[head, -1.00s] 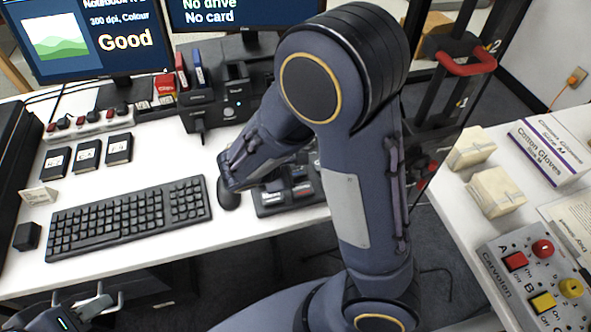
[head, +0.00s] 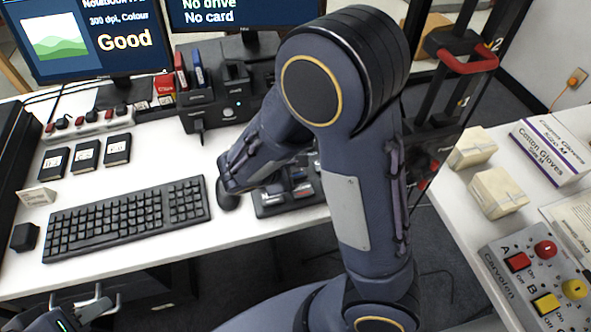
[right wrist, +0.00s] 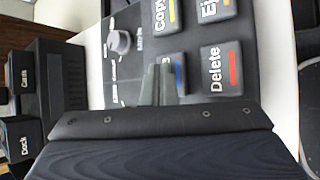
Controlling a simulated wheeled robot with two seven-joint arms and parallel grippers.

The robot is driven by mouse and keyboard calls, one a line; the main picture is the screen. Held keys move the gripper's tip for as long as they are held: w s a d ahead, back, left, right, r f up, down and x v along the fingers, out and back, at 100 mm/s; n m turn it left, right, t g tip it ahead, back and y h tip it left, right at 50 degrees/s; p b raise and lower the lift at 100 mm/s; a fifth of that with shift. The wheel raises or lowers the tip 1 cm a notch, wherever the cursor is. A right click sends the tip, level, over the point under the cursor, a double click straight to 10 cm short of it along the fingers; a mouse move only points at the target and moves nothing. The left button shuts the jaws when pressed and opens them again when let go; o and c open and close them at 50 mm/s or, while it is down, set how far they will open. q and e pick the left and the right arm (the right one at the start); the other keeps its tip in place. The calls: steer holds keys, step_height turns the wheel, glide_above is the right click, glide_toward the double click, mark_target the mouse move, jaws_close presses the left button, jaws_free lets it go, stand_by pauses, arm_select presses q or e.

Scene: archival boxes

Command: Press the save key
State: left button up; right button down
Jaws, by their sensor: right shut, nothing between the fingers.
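The keypad (head: 262,208) lies on the desk right of the keyboard, partly behind my right arm. In the right wrist view its keys labelled Copy (right wrist: 168,14), Delete (right wrist: 222,68) and one starting "Ej" (right wrist: 214,8) show. A key with a blue stripe (right wrist: 181,72) sits beside Delete; its label is mostly hidden by my gripper, so I cannot read it. My right gripper (right wrist: 160,84) is shut and empty, its tips over or at this key; contact cannot be told. My left gripper (head: 84,314) is low at the left, cut by the frame edge; its jaws are unclear.
A keyboard (head: 128,222) and a dark mouse (head: 228,196) lie beside the keypad. A drive dock (head: 215,100) stands behind. In the right wrist view a grey knob (right wrist: 120,41) rises from the keypad panel. A control box (head: 520,290) sits on the right table.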

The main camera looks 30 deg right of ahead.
stand_by(0.4)
steer(key=shift+r+p, duration=0.7)
steer(key=shift+r, duration=0.1)
step_height(320, 180, up, 5)
steer(key=p, duration=0.4)
steer(key=shift+r, duration=0.1)
stand_by(0.5)
steer(key=shift+s+d, duration=0.1)
steer(key=shift+s, duration=0.05)
steer(key=s+d+r+m+g+y+p, duration=0.1)
steer(key=s+d+r+m+g+y, duration=0.15)
steer(key=s+m+y, duration=0.55)
steer(key=s+a+r+m+t+y+p, duration=0.1)
steer(key=s+a+r+m+t+y, duration=0.3)
steer(key=s+r+m, duration=0.3)
step_height(320, 180, up, 2)
steer(key=shift+s+a+r+t, duration=0.2)
steer(key=shift+s+a+t, duration=0.15)
steer(key=shift+s+a, duration=0.4)
